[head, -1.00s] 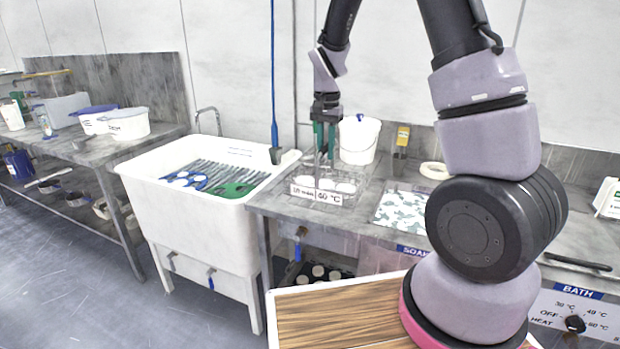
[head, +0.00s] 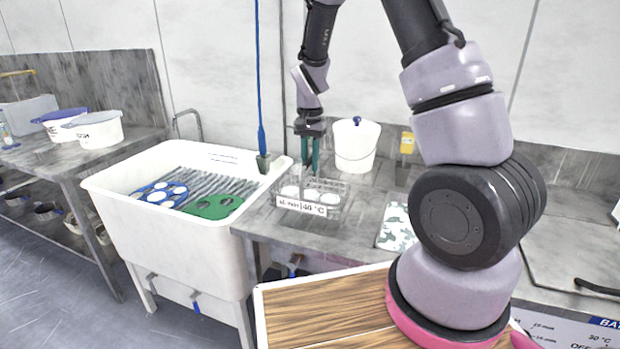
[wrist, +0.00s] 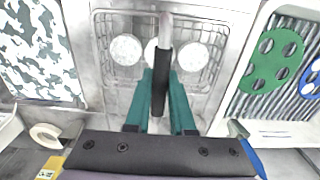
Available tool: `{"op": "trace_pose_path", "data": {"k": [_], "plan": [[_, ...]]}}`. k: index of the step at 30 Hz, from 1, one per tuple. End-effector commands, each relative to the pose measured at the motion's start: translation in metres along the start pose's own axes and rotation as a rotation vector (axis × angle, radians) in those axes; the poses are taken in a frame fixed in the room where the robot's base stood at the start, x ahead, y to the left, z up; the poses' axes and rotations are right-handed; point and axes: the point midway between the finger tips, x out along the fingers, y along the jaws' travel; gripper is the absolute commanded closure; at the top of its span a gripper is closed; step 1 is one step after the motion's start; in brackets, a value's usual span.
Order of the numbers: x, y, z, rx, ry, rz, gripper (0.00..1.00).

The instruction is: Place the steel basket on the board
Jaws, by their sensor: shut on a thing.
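The steel basket (head: 341,202) is a shallow wire basket on the grey bench beside the white sink; I cannot tell whether it touches the bench. It holds three white discs and has a "40 °C" label on its front. It also shows in the wrist view (wrist: 109,79). My gripper (head: 309,168) is above it, its green fingers shut on the basket's upright handle. The handle's dark grip lies between the fingers in the wrist view (wrist: 161,85). A brown slatted wooden board (head: 325,312) with a pale edge lies in the foreground, bare where it shows; my arm hides its right part.
The white sink (head: 180,235) at left holds a ribbed surface with green and blue disc carriers. A white bucket (head: 356,150) stands behind the basket, with a yellow-topped bottle (head: 407,143) to its right. A camouflage-patterned sheet (head: 395,228) lies right of the basket.

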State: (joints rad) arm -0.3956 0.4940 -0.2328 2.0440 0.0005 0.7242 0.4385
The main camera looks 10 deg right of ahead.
Motion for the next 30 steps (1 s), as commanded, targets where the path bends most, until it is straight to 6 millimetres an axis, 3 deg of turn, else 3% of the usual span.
{"op": "trace_pose_path", "data": {"k": [12,24,25,26,27,30], "plan": [[0.04,0.001,-0.001,0.001,0.0,0.0,1.0],[0.045,0.0,0.0,0.001,0.001,-0.001,1.0],[0.045,0.0,0.0,0.0,0.0,-0.001,0.67],[0.045,0.0,0.0,0.0,0.0,-0.001,0.55],[0.045,0.0,0.0,0.0,0.0,-0.001,0.48],[0.045,0.0,0.0,0.0,0.0,-0.001,0.48]]}}
